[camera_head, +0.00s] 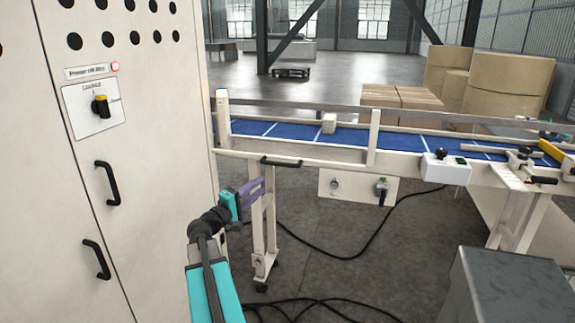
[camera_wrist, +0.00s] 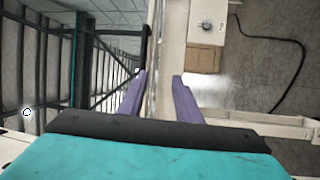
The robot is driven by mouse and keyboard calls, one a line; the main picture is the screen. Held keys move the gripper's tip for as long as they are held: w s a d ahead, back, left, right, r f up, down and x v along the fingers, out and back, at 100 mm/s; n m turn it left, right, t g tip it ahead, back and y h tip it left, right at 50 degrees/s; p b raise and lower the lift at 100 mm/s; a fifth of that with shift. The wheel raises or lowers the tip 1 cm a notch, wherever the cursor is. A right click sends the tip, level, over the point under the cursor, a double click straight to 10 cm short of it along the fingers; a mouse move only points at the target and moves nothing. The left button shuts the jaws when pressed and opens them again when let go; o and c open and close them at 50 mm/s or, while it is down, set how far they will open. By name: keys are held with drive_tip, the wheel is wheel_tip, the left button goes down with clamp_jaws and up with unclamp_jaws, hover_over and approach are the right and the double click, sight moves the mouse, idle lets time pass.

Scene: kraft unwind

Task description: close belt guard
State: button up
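The blue conveyor belt (camera_head: 290,131) runs across the head view with cream rails along it. A cream bar with a black handle (camera_head: 281,162) sits along its near side, low at the left end; I take this bar to be the belt guard, but its hinge and exact position are unclear. My gripper (camera_head: 262,187), with purple fingers, is just left of and below that handle, in front of the conveyor leg. In the wrist view my gripper (camera_wrist: 160,77) is open, its fingers apart with nothing held. A pale strip (camera_wrist: 170,45) lies beyond the fingertips; the handle is not clear there.
A tall cream cabinet (camera_head: 140,200) with black handles stands close at left. A panel with knobs (camera_head: 345,186) hangs under the conveyor. A grey metal box (camera_head: 508,290) is at lower right. Black cables (camera_head: 340,255) lie on the floor. A small block (camera_head: 328,123) sits on the belt.

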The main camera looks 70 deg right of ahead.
sight(287, 159)
drive_tip(key=shift+g+h, duration=0.3)
drive_tip(key=r, duration=0.1)
drive_tip(key=s+r, duration=0.1)
drive_tip(key=d+r, duration=0.1)
drive_tip(key=shift+s+d+r, duration=0.1)
drive_tip(key=shift+s+r, duration=0.1)
drive_tip(key=shift+s, duration=0.2)
drive_tip(key=shift+d, duration=0.15)
drive_tip(key=shift+p+x, duration=1.2)
drive_tip(key=shift+x, duration=5.55)
